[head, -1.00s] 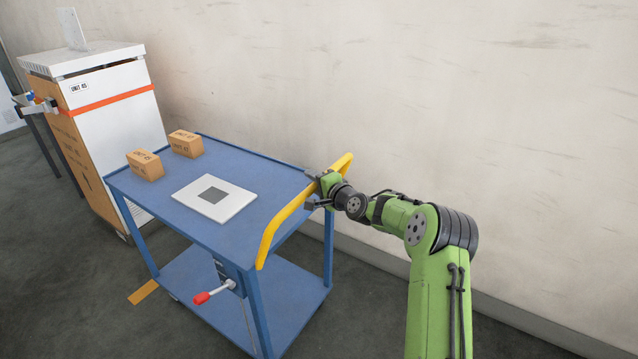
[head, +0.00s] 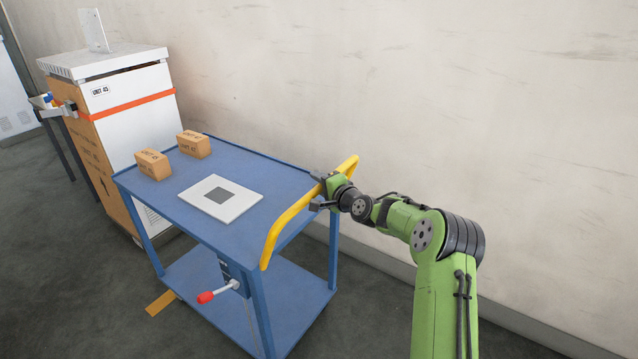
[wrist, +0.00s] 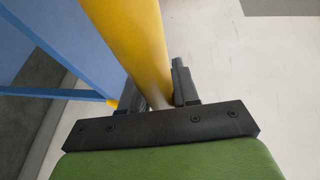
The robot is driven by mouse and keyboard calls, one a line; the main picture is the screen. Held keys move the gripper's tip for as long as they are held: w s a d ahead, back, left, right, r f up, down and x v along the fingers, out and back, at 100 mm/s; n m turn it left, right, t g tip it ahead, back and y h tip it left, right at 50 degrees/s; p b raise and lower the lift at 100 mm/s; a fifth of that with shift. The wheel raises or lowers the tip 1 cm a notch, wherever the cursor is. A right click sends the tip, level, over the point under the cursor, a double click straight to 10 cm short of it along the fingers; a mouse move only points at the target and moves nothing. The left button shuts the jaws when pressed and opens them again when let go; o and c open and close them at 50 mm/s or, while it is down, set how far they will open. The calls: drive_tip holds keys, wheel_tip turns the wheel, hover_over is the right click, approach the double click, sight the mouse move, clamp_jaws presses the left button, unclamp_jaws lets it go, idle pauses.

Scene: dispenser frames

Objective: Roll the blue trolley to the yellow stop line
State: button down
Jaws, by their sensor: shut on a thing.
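The blue trolley (head: 240,228) stands in the middle of the head view, with two shelves and a yellow push handle (head: 283,232) at its right end. My gripper (head: 318,192) is shut on the handle near its far end. In the wrist view the yellow handle (wrist: 138,42) runs between the two fingers (wrist: 155,92). A yellow-orange floor strip (head: 160,303) shows beside the trolley's near left leg; I take it for the stop line, partly seen. A red-tipped lever (head: 206,297) sticks out below the top shelf.
Two small cardboard boxes (head: 153,164) (head: 194,144) and a white plate with a grey square (head: 220,198) lie on the top shelf. A white cabinet with an orange band (head: 130,105) stands just beyond the trolley's left end. The wall runs close behind; the near floor is open.

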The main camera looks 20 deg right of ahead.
drive_tip(key=c, duration=0.9)
unclamp_jaws()
drive_tip(key=v, duration=1.5)
drive_tip(key=shift+s+r+p, duration=0.1)
drive_tip(key=shift+s+p, duration=0.25)
drive_tip(key=shift+s, duration=0.05)
